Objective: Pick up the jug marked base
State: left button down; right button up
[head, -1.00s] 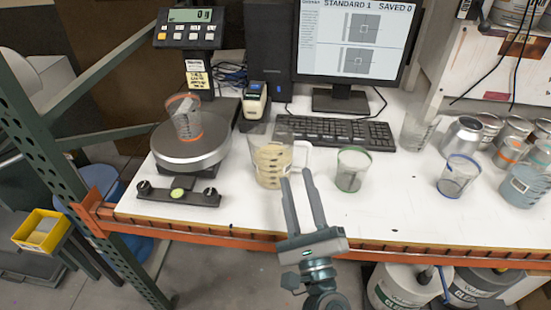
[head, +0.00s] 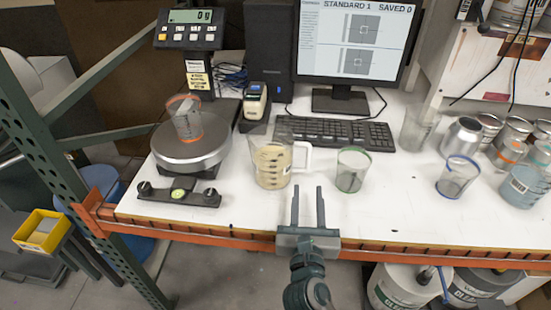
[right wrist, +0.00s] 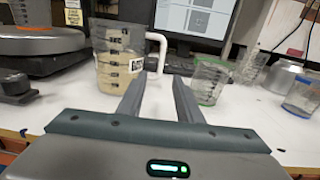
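A clear jug (head: 271,167) with beige liquid, dark graduation marks and a white handle stands upright on the white bench, in front of the keyboard. In the right wrist view the jug (right wrist: 118,62) is just left of centre, with a white label near its handle; the label text is too small to read surely. My right gripper (head: 308,188) is open and empty at the bench's front edge, in front and to the right of the jug, apart from it. In the right wrist view its fingers (right wrist: 156,82) point toward the handle side. My left gripper is not in view.
A green-rimmed cup (head: 351,170) stands right of the jug, a blue-rimmed cup (head: 457,176) farther right. The scale (head: 190,148) at left holds an orange-rimmed cup (head: 186,122). The keyboard (head: 335,132) lies behind. An orange beam (head: 430,256) edges the bench.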

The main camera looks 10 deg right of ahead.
aim_at(308, 162)
jog(key=p+x, duration=0.3)
jog(key=x, duration=0.7)
jog(key=shift+w+d, duration=0.1)
jog(key=shift+w, duration=0.25)
jog(key=shift+w+d, duration=0.1)
jog(key=shift+w, duration=0.25)
jog(key=shift+w+d+p, duration=0.15)
jog(key=shift+w+p, duration=0.35)
jog(key=shift+w, duration=0.05)
jog(key=p+x, duration=0.1)
jog(key=x, duration=0.2)
jog(key=shift+f, duration=0.15)
jog(key=shift+w+d+f, duration=0.15)
jog(key=shift+w+d, duration=0.05)
jog(key=shift+w, duration=0.3)
